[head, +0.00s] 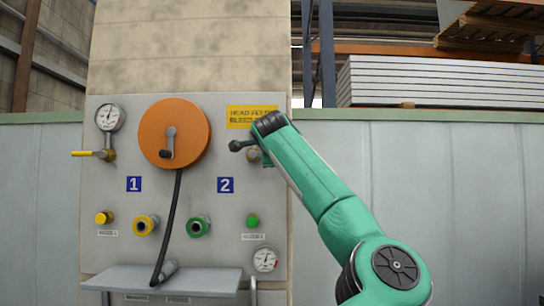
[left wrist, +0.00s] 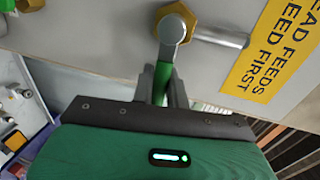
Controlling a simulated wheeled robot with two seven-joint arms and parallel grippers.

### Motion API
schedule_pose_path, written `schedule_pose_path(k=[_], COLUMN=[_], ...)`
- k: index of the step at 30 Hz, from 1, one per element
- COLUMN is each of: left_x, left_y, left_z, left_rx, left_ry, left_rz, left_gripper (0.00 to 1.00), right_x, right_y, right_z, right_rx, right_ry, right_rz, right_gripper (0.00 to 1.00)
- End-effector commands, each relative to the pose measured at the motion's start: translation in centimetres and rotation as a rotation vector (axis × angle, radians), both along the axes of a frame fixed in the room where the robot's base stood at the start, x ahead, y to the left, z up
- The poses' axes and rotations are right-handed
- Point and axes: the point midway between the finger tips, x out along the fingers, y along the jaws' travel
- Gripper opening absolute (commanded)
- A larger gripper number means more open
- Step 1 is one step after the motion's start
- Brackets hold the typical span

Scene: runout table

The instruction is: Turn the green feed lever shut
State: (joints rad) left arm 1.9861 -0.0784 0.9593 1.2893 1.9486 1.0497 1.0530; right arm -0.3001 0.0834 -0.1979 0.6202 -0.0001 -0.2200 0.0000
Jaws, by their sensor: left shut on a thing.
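The green feed lever (left wrist: 165,75) shows in the left wrist view. Its grey end sits on a brass valve nut (left wrist: 176,20), and its green grip lies between the fingers of my left gripper (left wrist: 162,88), which is shut on it. The lever stands about square to a silver pipe (left wrist: 220,35) leaving the nut. In the head view my green left arm enters from the lower right and ends at the valve (head: 253,155) beside the blue number 2 plate (head: 225,185). There the arm hides most of the lever and gripper. My right gripper is in neither view.
A yellow sign (head: 249,112) is above the valve, partly behind my arm. The panel also carries an orange reel (head: 174,132) with a black hose, a gauge (head: 109,117) with a yellow lever (head: 88,153), several coloured fittings and a shelf (head: 165,279). A low wall (head: 480,200) stands behind.

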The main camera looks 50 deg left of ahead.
Motion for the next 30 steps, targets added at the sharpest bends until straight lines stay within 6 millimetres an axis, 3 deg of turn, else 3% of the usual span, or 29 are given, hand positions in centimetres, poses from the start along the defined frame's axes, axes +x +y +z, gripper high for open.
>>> schedule_pose_path(k=[9,10,13,23,30], left_x=[0.0,0.0,0.0,-0.2,-2.4], left_y=[0.0,0.0,0.0,-0.2,-2.9], left_z=[0.1,0.1,0.1,0.0,0.3], left_rx=[-0.002,-0.002,-0.001,-0.001,0.001], left_ry=[-0.005,-0.005,-0.004,-0.004,-0.008], left_rz=[0.000,0.000,0.000,0.000,-0.001], left_gripper=[0.00,0.17,0.35,0.35,0.35], right_x=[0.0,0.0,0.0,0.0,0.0], right_y=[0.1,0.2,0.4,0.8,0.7], right_z=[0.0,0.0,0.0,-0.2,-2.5], right_rx=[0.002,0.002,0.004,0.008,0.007], right_ry=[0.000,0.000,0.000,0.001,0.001], right_rz=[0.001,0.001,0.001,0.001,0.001], right_gripper=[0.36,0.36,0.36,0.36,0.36])
